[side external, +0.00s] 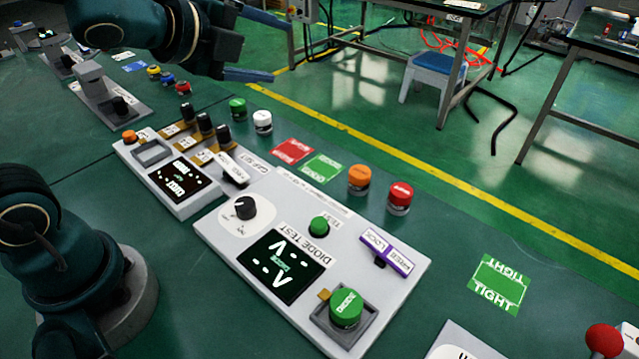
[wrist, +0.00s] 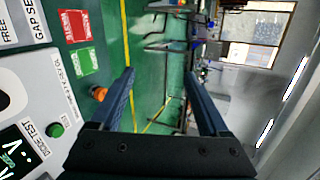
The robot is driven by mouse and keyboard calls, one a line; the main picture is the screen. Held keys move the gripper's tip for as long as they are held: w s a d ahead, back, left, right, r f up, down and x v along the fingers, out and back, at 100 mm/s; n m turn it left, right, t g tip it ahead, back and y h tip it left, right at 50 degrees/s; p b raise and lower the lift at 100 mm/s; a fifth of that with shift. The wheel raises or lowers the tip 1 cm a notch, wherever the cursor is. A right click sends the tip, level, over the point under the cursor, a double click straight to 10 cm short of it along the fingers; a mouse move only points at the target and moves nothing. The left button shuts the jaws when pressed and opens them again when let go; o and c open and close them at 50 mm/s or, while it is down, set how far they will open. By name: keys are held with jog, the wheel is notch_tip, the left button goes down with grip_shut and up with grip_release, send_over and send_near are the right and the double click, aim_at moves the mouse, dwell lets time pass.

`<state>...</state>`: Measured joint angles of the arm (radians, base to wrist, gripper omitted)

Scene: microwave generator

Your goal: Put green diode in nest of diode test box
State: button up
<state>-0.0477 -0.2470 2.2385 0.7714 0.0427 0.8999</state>
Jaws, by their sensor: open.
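The diode test box (side external: 210,238) is a light grey panel with a dark display, a black knob and a green test button (side external: 318,224). Its square grey nest (side external: 372,325) is at the front right corner. A green diode (side external: 346,307) with lettering on top sits in the nest, upright as far as I can tell. Another green-capped piece (side external: 238,108) stands on the table at the back. My gripper (side external: 279,50) is open and empty, high above the back of the table, well away from the nest. In the wrist view its fingers (wrist: 160,73) are spread apart with nothing between them.
An orange piece (side external: 360,178), a red piece (side external: 400,196) and a white piece (side external: 262,122) stand behind the boxes. A purple-edged lock slider (side external: 387,250) rises from the test box. The capacitor-like box (side external: 180,185) stands left. Table around the tight card (side external: 498,284) is clear.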

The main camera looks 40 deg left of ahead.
jog(key=s+d+f+n+g, duration=0.1)
jog(key=s+f+n+g, duration=0.2)
jog(key=s+n, duration=0.6)
jog(key=s+d+f+n+g+h, duration=0.1)
jog(key=s+d+f+n+g, duration=0.1)
jog(key=s+n, duration=0.6)
jog(key=shift+s+d+f+n+g, duration=0.2)
jog(key=shift+s+f+n+g, duration=0.2)
jog(key=shift+f+n+g, duration=0.55)
